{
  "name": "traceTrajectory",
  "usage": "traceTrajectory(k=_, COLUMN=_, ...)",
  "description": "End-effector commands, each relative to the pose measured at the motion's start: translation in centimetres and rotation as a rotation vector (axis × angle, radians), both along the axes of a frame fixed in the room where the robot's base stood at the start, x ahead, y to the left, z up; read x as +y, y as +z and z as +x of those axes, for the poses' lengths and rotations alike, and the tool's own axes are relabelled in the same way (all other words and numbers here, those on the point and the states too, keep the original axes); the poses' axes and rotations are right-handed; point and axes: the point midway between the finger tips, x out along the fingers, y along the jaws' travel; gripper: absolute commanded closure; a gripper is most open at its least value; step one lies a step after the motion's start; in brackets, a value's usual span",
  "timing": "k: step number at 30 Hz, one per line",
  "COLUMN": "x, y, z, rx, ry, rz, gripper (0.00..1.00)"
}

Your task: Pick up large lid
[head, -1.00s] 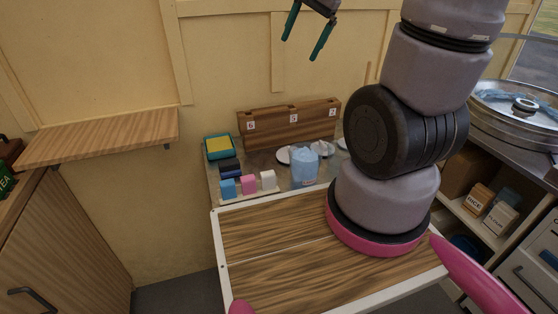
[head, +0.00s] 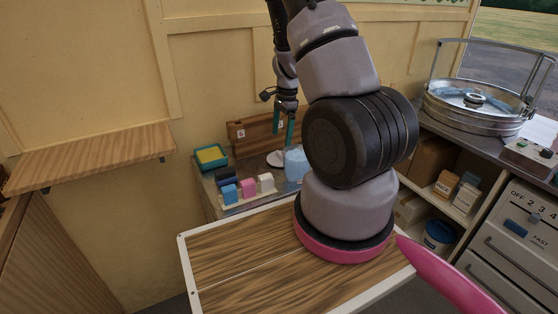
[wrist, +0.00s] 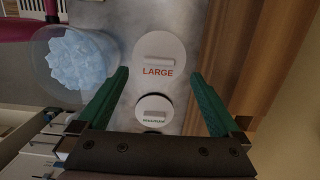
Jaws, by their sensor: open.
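The large lid (wrist: 160,52) is a white disc with a raised bar handle and the orange word LARGE. In the wrist view it lies flat on the grey counter, beyond and between my fingertips. My gripper (wrist: 160,80) has green fingers, is open, and holds nothing. A smaller white lid (wrist: 153,108), its label too small to read surely, lies nearer, between the fingers. In the head view my gripper (head: 283,122) points down over the back counter, in front of the wooden box.
A clear tub of blue pieces (wrist: 78,60) stands left of the lid; it also shows in the head view (head: 296,163). The wooden box (wrist: 245,60) borders the right side. Blue, pink and white blocks (head: 248,188) and a yellow sponge tray (head: 211,156) stand left.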

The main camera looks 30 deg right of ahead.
Motion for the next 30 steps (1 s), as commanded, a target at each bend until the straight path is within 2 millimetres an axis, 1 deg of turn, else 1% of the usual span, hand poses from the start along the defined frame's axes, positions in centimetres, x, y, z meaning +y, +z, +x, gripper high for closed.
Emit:
traceTrajectory(k=1, x=0.0, y=-0.7, z=0.0, rx=0.002, ry=-0.002, rz=0.0, gripper=0.0)
traceTrajectory(k=3, x=0.1, y=-1.4, z=0.0, rx=0.001, ry=-0.002, rz=0.001, gripper=0.0)
traceTrajectory(k=8, x=0.2, y=-2.5, z=-0.1, rx=0.001, ry=-0.002, rz=0.001, gripper=0.0)
traceTrajectory(k=12, x=0.1, y=-4.7, z=-0.2, rx=0.002, ry=-0.003, rz=0.001, gripper=0.0)
traceTrajectory(k=16, x=0.3, y=-6.4, z=-0.1, rx=0.0, ry=-0.001, rz=0.001, gripper=0.0)
traceTrajectory(k=20, x=0.4, y=-7.0, z=-0.1, rx=-0.001, ry=0.0, rz=0.001, gripper=0.0)
traceTrajectory(k=26, x=0.4, y=-7.0, z=-0.1, rx=-0.002, ry=0.001, rz=0.001, gripper=0.0)
traceTrajectory(k=27, x=0.4, y=-7.0, z=-0.1, rx=-0.002, ry=0.001, rz=0.001, gripper=0.15)
traceTrajectory(k=29, x=0.4, y=-7.0, z=-0.1, rx=-0.002, ry=0.001, rz=0.001, gripper=0.38)
traceTrajectory(k=30, x=0.4, y=-7.0, z=-0.1, rx=-0.002, ry=0.001, rz=0.001, gripper=0.54)
